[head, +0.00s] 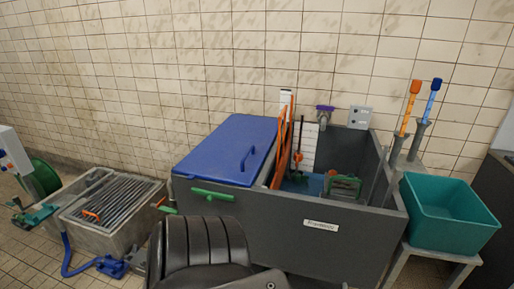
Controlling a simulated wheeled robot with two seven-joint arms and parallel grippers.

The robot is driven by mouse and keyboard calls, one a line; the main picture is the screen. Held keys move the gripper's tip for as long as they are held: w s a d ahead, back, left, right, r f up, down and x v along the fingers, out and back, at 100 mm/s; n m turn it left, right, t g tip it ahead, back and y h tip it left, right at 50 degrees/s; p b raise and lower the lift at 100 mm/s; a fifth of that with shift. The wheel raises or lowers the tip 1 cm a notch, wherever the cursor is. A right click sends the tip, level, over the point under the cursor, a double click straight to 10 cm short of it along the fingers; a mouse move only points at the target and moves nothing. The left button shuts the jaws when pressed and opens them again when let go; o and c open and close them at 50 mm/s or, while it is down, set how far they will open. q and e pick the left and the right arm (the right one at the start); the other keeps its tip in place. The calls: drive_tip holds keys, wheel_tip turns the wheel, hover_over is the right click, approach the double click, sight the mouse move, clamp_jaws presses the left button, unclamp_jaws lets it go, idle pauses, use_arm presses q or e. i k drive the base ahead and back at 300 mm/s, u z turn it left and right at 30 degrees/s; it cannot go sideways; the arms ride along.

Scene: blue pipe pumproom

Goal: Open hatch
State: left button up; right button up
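A blue hatch lid (222,145) lies shut over the left part of a large grey tank (290,240) in the head view. A blue bar handle (248,158) stands on the lid near its right side. A green handle (212,194) sits on the tank's front wall below the lid. The right part of the tank is open on top. Neither of my grippers shows in this view, so their place relative to the lid cannot be seen.
The tank's open part holds orange strips (281,150) and a green device (344,186). A teal tub (448,212) stands at the right, with orange and blue handled tools (410,105) behind it. A grated concrete trough (108,212) and blue pipe (72,266) lie left.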

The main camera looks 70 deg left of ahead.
sight(233, 153)
drive_tip(key=i, duration=1.15)
drive_tip(key=u, duration=3)
